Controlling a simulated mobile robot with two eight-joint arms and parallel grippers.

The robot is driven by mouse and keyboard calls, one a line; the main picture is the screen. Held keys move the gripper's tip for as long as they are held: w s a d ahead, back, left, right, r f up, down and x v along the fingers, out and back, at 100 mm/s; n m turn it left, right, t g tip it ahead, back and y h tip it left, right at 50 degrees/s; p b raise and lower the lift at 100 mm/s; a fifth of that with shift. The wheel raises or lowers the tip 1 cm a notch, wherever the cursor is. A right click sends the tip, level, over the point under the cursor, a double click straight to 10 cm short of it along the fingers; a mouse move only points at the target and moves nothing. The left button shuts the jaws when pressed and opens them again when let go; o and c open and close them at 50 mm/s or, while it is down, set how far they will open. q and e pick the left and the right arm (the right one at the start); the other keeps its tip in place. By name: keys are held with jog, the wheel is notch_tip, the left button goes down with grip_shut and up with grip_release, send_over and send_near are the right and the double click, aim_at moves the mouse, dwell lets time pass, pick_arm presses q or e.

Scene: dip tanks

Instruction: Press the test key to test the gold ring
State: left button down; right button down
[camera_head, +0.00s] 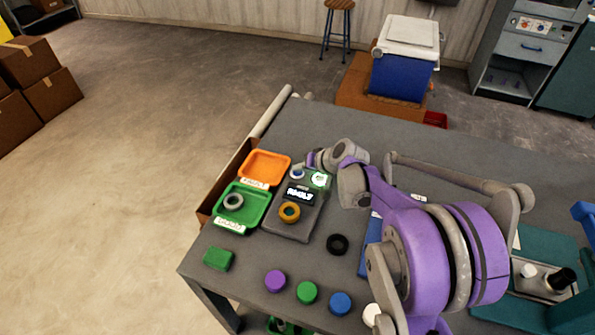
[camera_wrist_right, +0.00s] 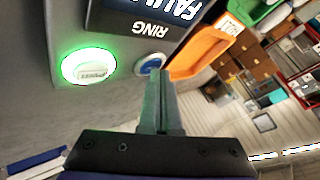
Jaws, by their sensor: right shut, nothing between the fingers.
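The gold ring (camera_head: 289,212) lies on the near part of the grey tester (camera_head: 283,228). The tester's dark display (camera_head: 300,195) shows white text that looks like "RING FAULT". At its far end are a blue round key (camera_head: 297,173) and a glowing green round key (camera_head: 319,178). In the right wrist view the green key (camera_wrist_right: 88,68) bears a small label too blurred to read surely. My right gripper (camera_wrist_right: 158,74) is shut and empty, its tips at the edge of the blue key (camera_wrist_right: 150,64); I cannot tell if they touch. My left gripper is not in view.
An orange tray (camera_head: 265,167) and a green tray (camera_head: 263,190) holding a silver ring (camera_head: 233,201) stand left of the tester. A black ring (camera_head: 337,244), a green block (camera_head: 218,259) and purple, green and blue round pieces lie nearer. My right arm covers the table's right middle.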

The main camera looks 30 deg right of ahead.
aim_at(300, 175)
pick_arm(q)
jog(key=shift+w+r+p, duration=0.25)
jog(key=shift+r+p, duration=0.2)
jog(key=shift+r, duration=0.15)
pick_arm(e)
jog(key=shift+r, duration=0.8)
